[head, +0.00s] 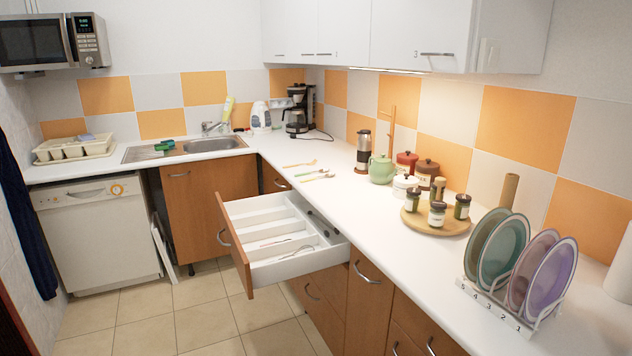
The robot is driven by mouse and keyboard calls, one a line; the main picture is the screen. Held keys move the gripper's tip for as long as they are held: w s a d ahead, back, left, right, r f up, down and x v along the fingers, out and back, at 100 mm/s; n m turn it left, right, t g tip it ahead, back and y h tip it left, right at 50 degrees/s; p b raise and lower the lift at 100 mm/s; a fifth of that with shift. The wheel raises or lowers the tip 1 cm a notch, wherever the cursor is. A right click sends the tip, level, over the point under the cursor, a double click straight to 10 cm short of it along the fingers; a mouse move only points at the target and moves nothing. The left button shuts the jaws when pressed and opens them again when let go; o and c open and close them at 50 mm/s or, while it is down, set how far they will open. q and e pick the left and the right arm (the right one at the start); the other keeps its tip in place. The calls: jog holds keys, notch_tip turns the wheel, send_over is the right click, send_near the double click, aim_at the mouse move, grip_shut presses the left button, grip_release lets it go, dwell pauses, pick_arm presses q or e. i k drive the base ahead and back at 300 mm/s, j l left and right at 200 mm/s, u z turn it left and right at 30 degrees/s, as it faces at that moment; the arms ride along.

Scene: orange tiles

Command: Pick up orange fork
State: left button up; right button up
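A yellow-orange utensil (300,163), possibly the orange fork, lies flat on the white counter beyond the open drawer. It is too small to tell its shape for sure. Just in front of it lie one or two more thin utensils (318,176), pale with some green. The open drawer (262,273) has a white insert with long compartments. Neither of my grippers is in view.
The counter (345,205) is clear around the utensils. A coffee grinder (363,152), green teapot (381,169), round tray of jars (415,221) and plate rack (508,302) stand to the right. The drawer juts into the floor space; a coffee maker (298,112) stands behind.

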aim_at(300, 165)
jog(key=i+j+z, duration=0.15)
jog(key=i, duration=0.3)
jog(key=i+j+z, duration=0.1)
jog(key=i+j, duration=0.3)
jog(key=i, duration=0.05)
